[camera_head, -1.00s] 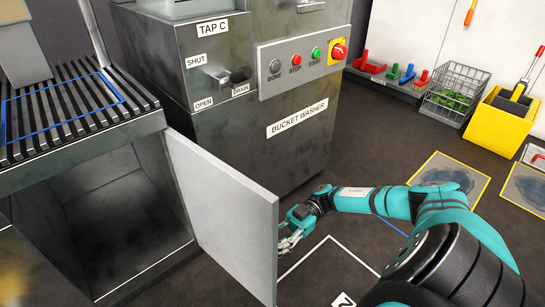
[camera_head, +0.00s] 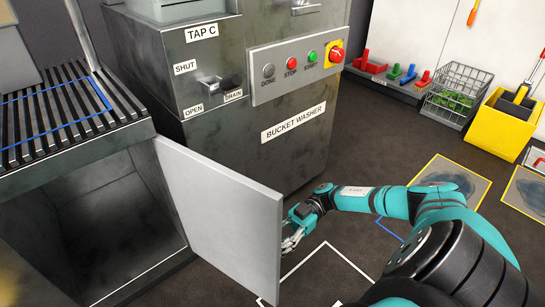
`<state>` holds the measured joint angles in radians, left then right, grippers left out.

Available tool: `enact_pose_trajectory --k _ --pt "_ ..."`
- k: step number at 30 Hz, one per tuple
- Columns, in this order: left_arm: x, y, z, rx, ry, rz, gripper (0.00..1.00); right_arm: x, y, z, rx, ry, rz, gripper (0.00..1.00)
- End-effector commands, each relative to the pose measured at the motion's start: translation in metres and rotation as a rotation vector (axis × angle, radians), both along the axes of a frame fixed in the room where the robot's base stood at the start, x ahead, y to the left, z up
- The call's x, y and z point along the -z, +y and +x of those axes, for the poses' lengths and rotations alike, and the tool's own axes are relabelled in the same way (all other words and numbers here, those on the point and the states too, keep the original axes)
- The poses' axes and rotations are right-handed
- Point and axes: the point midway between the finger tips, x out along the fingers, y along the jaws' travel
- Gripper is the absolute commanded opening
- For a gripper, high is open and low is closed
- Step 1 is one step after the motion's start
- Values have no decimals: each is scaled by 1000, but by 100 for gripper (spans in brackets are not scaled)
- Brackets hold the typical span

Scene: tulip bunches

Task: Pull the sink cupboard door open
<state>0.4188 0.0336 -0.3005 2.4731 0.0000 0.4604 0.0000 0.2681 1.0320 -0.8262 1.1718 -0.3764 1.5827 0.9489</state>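The sink cupboard door (camera_head: 222,218) is a plain light grey panel at the lower left of the head view. It stands swung well out from the cupboard (camera_head: 105,225), whose dark inside shows and looks empty. My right gripper (camera_head: 288,243) is at the door's free edge, on its right side. Part of the gripper is hidden behind the door, and I cannot tell whether its fingers touch the door or are closed on it. My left gripper is not in view.
The steel bucket washer (camera_head: 245,150) with its button panel stands close behind the door. A slatted draining top (camera_head: 60,115) covers the cupboard. A wire basket (camera_head: 455,95) and a yellow bin (camera_head: 503,125) stand at the right. The dark floor between is mostly clear.

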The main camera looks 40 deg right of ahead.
Motion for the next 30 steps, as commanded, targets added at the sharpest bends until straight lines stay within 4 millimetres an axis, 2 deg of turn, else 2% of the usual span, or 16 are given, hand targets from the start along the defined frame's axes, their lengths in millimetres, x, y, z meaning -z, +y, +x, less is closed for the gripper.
enact_pose_trajectory --k 1,4,5,14,17,24,30 --pt "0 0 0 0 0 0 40 1 0 0 0 2 -1 24" --pt "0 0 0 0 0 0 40 0 0 0 2 0 0 37" --pt "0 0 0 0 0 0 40 0 0 1 2 -1 0 38" --pt "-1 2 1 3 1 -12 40 0 -3 3 6 -3 0 38" --pt "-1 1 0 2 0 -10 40 0 -14 3 8 -4 -1 38" --pt "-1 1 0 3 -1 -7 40 0 -55 4 9 -4 0 38" --pt "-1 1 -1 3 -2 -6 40 0 -73 3 6 -2 0 38"
